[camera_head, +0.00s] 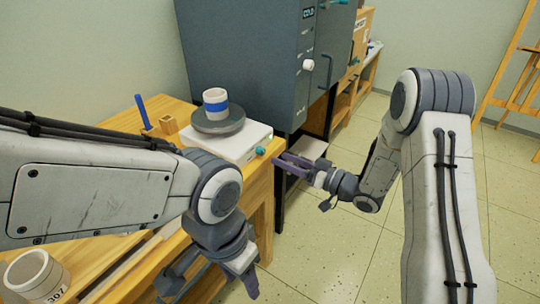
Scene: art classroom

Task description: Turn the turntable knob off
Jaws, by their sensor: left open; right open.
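The turntable (219,120) is a dark round disc on a white box base (232,147) on the wooden table. A white cup with a blue band (215,103) stands upright on the disc. A small teal knob (260,151) sits on the front right of the base. My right gripper (276,164) is open and empty. In the picture its fingertips lie just below and right of the knob; I cannot tell whether they touch anything. My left gripper (212,294) is open, pointing down near the table's front edge at the bottom of the picture.
A tall dark grey cabinet (240,50) with a "COLD" display and a white knob (308,65) stands behind the turntable. A blue tool (143,111) and a small wooden block (169,123) are left of it. A cup marked 307 (33,275) is at lower left. Tiled floor (340,250) is open at right.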

